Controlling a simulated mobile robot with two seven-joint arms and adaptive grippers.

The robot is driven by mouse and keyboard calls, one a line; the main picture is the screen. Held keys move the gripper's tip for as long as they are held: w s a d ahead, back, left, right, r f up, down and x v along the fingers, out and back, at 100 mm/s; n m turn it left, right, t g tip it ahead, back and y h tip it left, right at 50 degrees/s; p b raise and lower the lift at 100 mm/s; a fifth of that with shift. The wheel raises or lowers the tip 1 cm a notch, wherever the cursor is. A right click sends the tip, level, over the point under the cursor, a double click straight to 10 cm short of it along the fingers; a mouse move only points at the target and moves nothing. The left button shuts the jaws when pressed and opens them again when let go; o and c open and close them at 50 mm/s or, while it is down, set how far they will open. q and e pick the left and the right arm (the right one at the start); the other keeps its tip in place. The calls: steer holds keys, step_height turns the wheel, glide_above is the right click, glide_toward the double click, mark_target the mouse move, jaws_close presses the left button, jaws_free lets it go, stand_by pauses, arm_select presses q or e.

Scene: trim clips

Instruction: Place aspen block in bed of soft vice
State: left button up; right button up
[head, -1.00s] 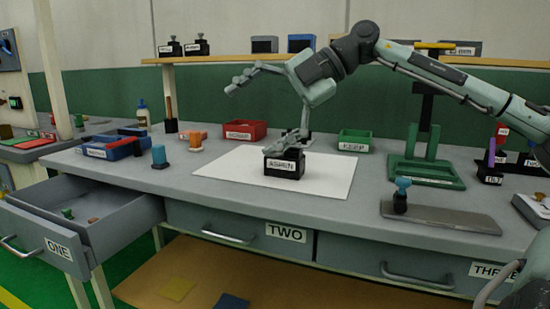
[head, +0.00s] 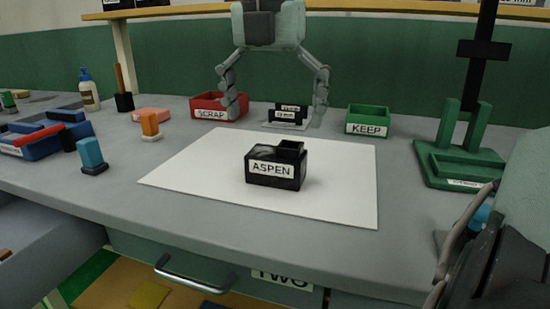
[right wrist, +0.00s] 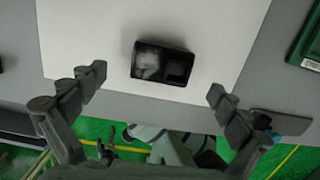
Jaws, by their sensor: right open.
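The black block labelled ASPEN (head: 273,170) sits upright on a white sheet (head: 340,190) on the bench. It shows a square recess at one end of its top, and it also appears in the right wrist view (right wrist: 148,62). My right gripper (head: 275,112) is open and empty, its fingers pointing down above and behind the block. In the right wrist view the gripper (right wrist: 157,82) has its fingers spread wide to either side of the block, not touching it. A green fixture (head: 432,178) with two uprights stands at the right; its label is too small to read. My left gripper is out of view.
A red SCRAP tray (head: 195,106) and a green KEEP tray (head: 368,120) stand behind the sheet, with a small black labelled item (head: 290,108) between them. The sheet around the ASPEN block is clear.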

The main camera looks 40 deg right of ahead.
mark_target(277, 157)
steer(key=f, duration=0.7)
steer(key=shift+s+d+f, duration=0.1)
steer(key=shift+d+f, duration=0.05)
steer(key=shift+d, duration=0.05)
steer(key=c, duration=1.2)
steer(key=shift+c, duration=0.6)
